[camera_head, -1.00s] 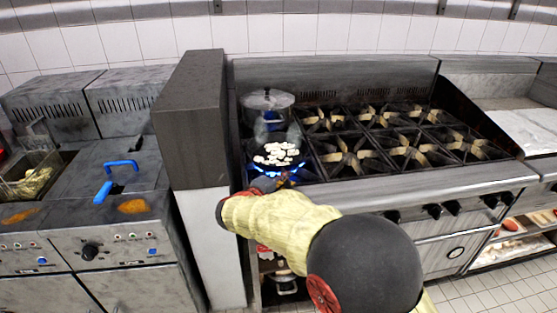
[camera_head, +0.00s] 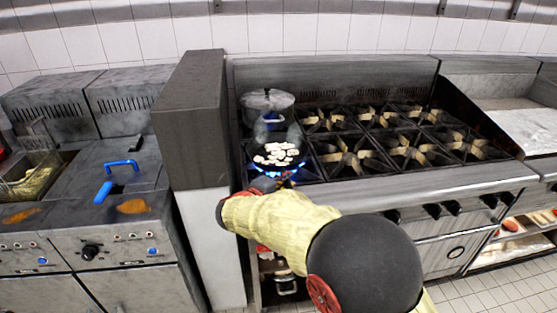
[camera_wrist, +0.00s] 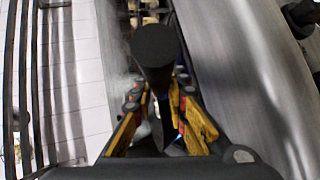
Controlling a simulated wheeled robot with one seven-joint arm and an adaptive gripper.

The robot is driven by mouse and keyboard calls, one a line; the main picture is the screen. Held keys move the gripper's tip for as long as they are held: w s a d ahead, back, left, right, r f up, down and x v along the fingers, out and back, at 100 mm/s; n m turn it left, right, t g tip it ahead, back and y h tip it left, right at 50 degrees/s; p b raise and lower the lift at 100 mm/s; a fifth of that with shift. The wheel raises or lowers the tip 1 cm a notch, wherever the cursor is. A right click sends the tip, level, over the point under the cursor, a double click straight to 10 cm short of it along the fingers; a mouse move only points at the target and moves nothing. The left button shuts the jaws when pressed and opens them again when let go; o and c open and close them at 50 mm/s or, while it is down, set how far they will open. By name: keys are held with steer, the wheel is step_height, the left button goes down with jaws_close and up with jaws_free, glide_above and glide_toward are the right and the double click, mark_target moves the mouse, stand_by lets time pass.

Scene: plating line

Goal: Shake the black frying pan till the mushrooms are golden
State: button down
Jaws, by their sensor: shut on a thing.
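The black frying pan (camera_head: 291,138) is over the front-left burner, with blue flames under it. Sliced mushrooms (camera_head: 277,153) lie in it, still mostly pale cream with some darker patches. Faint steam or smoke rises above them. My gripper, with yellow-and-black fingers (camera_wrist: 158,103), is shut on the pan's black handle (camera_wrist: 155,50), whose thick end points toward the wrist camera. In the head view my arm hides most of the handle and the fingers. Whether the pan touches the burner grate is hard to tell.
A lidded metal pot (camera_head: 268,100) stands right behind the pan. Empty burner grates (camera_head: 345,158) fill the stove to the right. A tall dark partition (camera_head: 190,120) is close on the left, with a fryer (camera_head: 38,180) beyond it.

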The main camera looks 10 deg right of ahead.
mark_target(289, 186)
steer(key=shift+r, duration=0.25)
steer(key=s, duration=0.3)
steer(key=shift+s, duration=0.4)
steer(key=shift+r, duration=0.15)
steer(key=shift+w+f, duration=0.2)
steer(key=shift+w, duration=0.9)
steer(key=shift+w+f, duration=0.2)
steer(key=shift+w, duration=0.85)
steer(key=shift+s+r, duration=0.25)
steer(key=shift+s, duration=0.05)
steer(key=shift+w+f, duration=0.1)
steer(key=shift+w, duration=0.05)
stand_by(2.9)
